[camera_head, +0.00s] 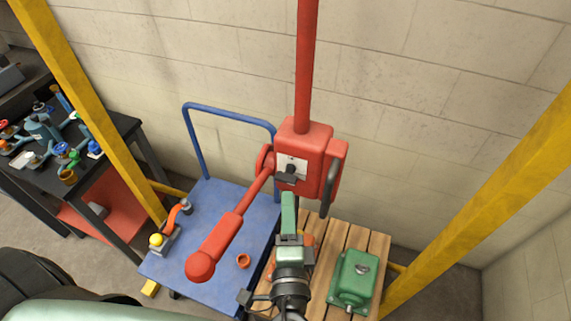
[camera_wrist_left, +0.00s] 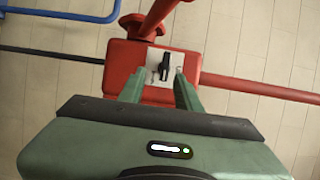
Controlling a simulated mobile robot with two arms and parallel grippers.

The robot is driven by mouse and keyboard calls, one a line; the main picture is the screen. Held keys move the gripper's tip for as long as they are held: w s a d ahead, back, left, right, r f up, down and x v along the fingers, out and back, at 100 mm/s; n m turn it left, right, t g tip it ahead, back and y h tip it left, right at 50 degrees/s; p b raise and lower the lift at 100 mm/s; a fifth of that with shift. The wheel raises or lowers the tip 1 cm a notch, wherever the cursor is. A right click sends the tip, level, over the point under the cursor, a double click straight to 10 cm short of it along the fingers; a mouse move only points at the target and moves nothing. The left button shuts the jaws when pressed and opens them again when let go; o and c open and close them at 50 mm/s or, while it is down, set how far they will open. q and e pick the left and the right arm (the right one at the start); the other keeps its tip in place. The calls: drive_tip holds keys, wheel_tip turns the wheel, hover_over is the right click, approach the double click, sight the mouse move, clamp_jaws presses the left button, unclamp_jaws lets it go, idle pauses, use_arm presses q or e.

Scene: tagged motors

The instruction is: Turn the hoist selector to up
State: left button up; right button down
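The hoist selector is a small black knob (camera_head: 291,168) on a white plate (camera_head: 283,161) on the front of a red box (camera_head: 310,140). In the left wrist view the black knob (camera_wrist_left: 163,67) shows in the middle of its plate (camera_wrist_left: 152,58). My left gripper (camera_head: 288,197) is in front of and below the box in the head view. In the left wrist view its two green fingers (camera_wrist_left: 162,77) are apart, with the knob seen between and beyond their tips. Nothing is between the fingers. My right gripper is not in view.
A red lever with a ball end (camera_head: 201,266) sticks out from the box's left side. A dark handle (camera_head: 331,182) is on its right. Below are a blue cart (camera_head: 215,205) and a wooden pallet (camera_head: 375,246) with a green motor (camera_head: 352,278). Yellow posts (camera_head: 480,205) stand at both sides.

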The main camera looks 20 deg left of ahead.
sight(286, 182)
use_arm(q)
drive_tip(key=p+x, duration=0.1)
drive_tip(key=x, duration=0.1)
drive_tip(key=p+x, duration=0.1)
drive_tip(key=x, duration=0.1)
drive_tip(key=r+p+x, duration=0.1)
drive_tip(key=x, duration=0.2)
drive_tip(key=shift+s+p, duration=0.1)
drive_tip(key=shift+p, duration=0.2)
drive_tip(key=shift+w+a, duration=0.15)
drive_tip(key=shift+w, duration=0.25)
drive_tip(key=shift+f, duration=0.1)
drive_tip(key=shift+c, duration=0.3)
drive_tip(key=c, duration=0.5)
clamp_jaws()
